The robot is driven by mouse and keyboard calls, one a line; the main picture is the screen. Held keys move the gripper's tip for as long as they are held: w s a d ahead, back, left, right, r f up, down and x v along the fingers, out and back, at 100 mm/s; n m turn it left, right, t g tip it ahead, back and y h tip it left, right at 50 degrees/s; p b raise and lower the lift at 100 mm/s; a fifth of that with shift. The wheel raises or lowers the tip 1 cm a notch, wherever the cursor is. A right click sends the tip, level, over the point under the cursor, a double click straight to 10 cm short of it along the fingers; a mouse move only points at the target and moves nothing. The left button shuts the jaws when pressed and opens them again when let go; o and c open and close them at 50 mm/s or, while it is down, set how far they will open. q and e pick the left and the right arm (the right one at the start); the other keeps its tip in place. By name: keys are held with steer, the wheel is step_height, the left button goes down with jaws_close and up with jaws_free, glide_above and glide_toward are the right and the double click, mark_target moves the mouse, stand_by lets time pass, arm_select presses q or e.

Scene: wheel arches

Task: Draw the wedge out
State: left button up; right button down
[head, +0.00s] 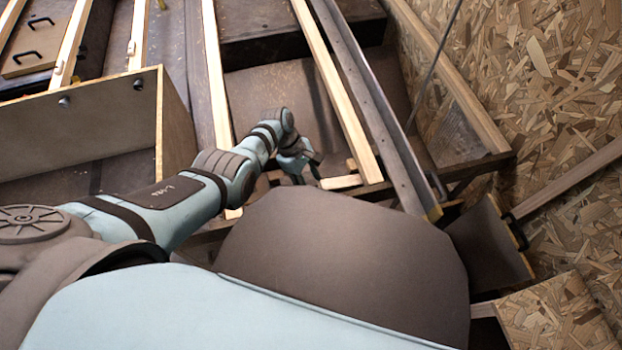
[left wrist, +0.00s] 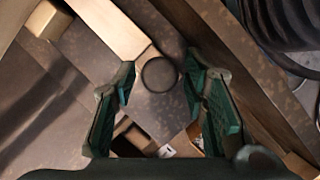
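A short pale wooden piece (head: 341,182), which may be the wedge, lies just right of my left gripper (head: 312,166) in the head view. In the left wrist view a pale wooden bar (left wrist: 106,24) comes in from the top, its end just beyond the fingertips. My right gripper is not in view.
A long wooden batten (head: 338,92) and a grey metal rail (head: 372,105) run close by on the right. A wooden-edged panel (head: 85,128) stands left, and a chipboard wall (head: 550,90) right.

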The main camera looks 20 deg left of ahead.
arm_select(q)
steer(key=shift+r, duration=0.1)
steer(key=v, duration=1.1)
steer(key=shift+a+r, duration=0.3)
steer(key=shift+r, duration=0.05)
